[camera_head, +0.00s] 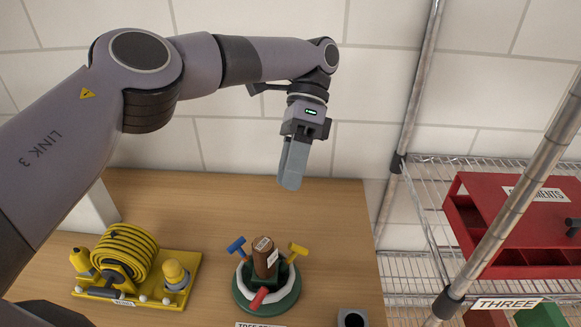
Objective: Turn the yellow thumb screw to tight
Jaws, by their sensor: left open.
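The yellow thumb screw (299,250) sticks out at the upper right of a small green tree stand (283,300) on the wooden table. The stand has a white inner ring and holds a short brown trunk (264,257) with a paper tag. A blue thumb screw (236,246) is at its upper left and a red thumb screw (258,298) at its front. My left gripper (291,180) hangs above and behind the stand, pointing down, open and apart from the screws. Its fingers overlap from this side, so the gap is hidden. My right gripper is out of view.
A yellow hose reel unit (128,258) stands left on the wooden table (335,215). A dark-holed grey block (352,317) is at the front edge. A wire rack (425,200) with metal posts and a red box (515,205) stands right. A tiled wall closes the back.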

